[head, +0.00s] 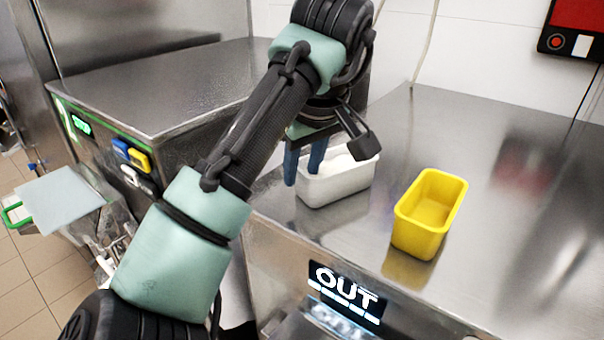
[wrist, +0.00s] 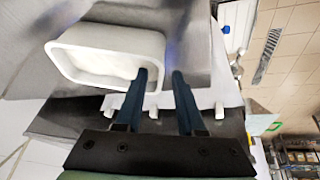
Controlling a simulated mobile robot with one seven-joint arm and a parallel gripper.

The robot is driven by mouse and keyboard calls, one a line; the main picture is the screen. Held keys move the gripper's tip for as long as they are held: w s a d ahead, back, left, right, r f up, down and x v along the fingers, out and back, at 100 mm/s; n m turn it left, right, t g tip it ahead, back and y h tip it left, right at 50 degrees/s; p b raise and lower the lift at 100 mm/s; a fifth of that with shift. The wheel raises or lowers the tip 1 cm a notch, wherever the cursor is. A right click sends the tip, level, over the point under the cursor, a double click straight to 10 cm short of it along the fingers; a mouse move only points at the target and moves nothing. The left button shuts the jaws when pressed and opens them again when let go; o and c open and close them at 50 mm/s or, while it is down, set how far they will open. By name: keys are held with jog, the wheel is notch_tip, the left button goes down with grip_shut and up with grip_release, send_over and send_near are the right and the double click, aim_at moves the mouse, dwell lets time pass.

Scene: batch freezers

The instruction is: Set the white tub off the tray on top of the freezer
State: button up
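The white tub (head: 338,182), with white contents, stands upright on the steel freezer top (head: 480,230) near its left edge. It also shows in the wrist view (wrist: 112,88). My gripper (head: 304,163) is open at the tub's left wall. One blue finger is inside the tub's opening and the other is outside, with the wall between them. In the wrist view, a gap shows between the wall and the outer finger of my gripper (wrist: 160,73). No tray shows under the tub. My arm hides part of the tub's back side.
A yellow tub (head: 420,222) stands right of the white tub, apart from it. A second steel machine (head: 160,85) is at the left. A pale flat panel (head: 60,197) is at far left. The freezer top is clear at the right. A red wall box (head: 577,25) hangs behind.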

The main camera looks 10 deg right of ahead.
jog(key=b+v, duration=0.1)
jog(key=v, duration=0.9)
jog(key=shift+r, duration=0.25)
